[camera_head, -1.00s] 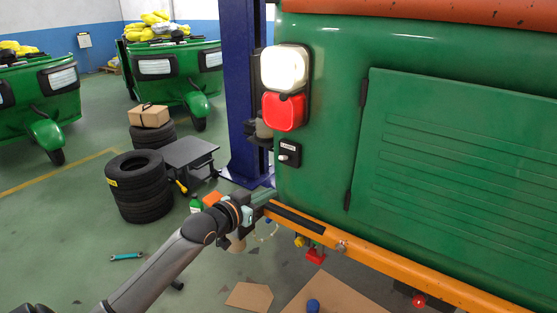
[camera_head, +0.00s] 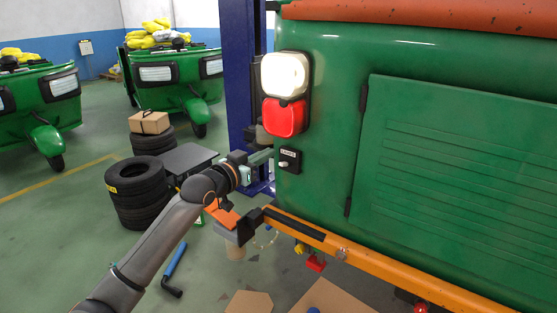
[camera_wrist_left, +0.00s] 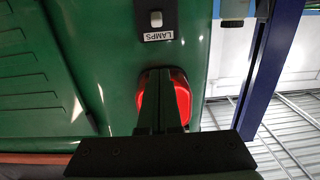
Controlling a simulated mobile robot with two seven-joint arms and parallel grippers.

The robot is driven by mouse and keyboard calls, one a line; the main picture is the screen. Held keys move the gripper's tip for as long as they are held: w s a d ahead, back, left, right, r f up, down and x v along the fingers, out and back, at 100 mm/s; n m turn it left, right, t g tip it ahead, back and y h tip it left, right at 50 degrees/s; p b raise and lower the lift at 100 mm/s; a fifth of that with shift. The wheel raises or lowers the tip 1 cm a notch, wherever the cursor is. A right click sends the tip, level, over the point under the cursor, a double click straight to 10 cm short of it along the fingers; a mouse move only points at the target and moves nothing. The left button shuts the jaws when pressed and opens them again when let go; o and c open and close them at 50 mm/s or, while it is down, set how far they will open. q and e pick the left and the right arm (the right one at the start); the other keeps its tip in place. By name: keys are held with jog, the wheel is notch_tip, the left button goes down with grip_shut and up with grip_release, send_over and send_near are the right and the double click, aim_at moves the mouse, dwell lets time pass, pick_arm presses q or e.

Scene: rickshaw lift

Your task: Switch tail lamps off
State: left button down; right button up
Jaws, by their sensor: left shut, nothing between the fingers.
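The lamp switch (camera_head: 284,164) is a small light toggle on a black plate, below the lamps on the green rickshaw's back panel. In the left wrist view, turned over, the switch (camera_wrist_left: 156,18) sits above a plate marked LAMPS. The white tail lamp (camera_head: 285,73) looks bright and the red tail lamp (camera_head: 284,117) sits right below it. My left gripper (camera_head: 270,155) is shut and empty, just left of the switch. In the left wrist view its fingers (camera_wrist_left: 158,72) overlap the red lamp and their tips are apart from the switch. My right gripper is not in view.
An orange bumper bar (camera_head: 370,264) runs below the panel. A blue lift post (camera_head: 238,80) stands behind my left gripper. Stacked tyres (camera_head: 138,190), a dark low table (camera_head: 190,158) and a blue-handled tool (camera_head: 174,262) are at the left.

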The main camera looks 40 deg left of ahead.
pick_arm(q)
send_over(284, 164)
jog(key=shift+a+f+p, duration=0.15)
jog(key=shift+a+p, duration=0.15)
jog(key=shift+a, duration=0.05)
jog(key=shift+s+f, duration=0.25)
jog(key=shift+f, duration=0.4)
jog(key=shift+s+f, duration=0.3)
jog(key=shift+f, duration=0.3)
jog(key=shift+s+f, duration=0.25)
jog(key=shift+f, duration=0.4)
